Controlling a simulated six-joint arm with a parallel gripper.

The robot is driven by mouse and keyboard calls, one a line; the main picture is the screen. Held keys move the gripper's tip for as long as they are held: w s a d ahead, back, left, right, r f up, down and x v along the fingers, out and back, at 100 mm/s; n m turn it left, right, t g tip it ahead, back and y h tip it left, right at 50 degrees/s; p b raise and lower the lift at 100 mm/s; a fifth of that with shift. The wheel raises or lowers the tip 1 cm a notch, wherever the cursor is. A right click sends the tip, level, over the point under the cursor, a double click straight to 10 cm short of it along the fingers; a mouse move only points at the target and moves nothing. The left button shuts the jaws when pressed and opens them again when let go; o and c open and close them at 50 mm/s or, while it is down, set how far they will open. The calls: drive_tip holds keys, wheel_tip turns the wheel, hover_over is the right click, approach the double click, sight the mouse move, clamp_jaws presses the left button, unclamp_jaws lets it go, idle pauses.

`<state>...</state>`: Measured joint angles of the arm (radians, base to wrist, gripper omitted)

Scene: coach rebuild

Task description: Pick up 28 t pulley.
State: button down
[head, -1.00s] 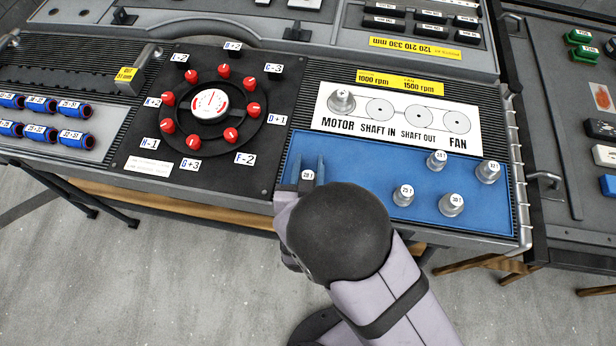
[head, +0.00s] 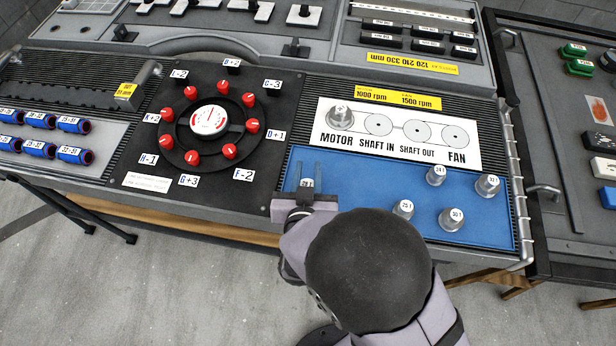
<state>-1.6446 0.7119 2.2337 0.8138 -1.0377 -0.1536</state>
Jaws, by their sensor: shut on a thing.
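The 28 t pulley (head: 307,184) is a small grey piece with a white top label, at the left end of the blue mat (head: 360,215) in the head view. My gripper (head: 308,172) is shut on it, with one blue-grey finger on its left and one on its right. The pulley's lower part is hidden by my gripper, so I cannot tell whether it still touches the mat. My arm reaches in from the front edge of the bench.
Several other grey pulleys stand on the mat to the right, including one at the front (head: 451,220) and one at the far right (head: 488,186). Behind is a white panel (head: 390,150) with a motor pulley (head: 340,117). A black dial board (head: 208,125) with red knobs lies left.

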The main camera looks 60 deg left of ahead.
drive_tip(key=shift+r, duration=2.95)
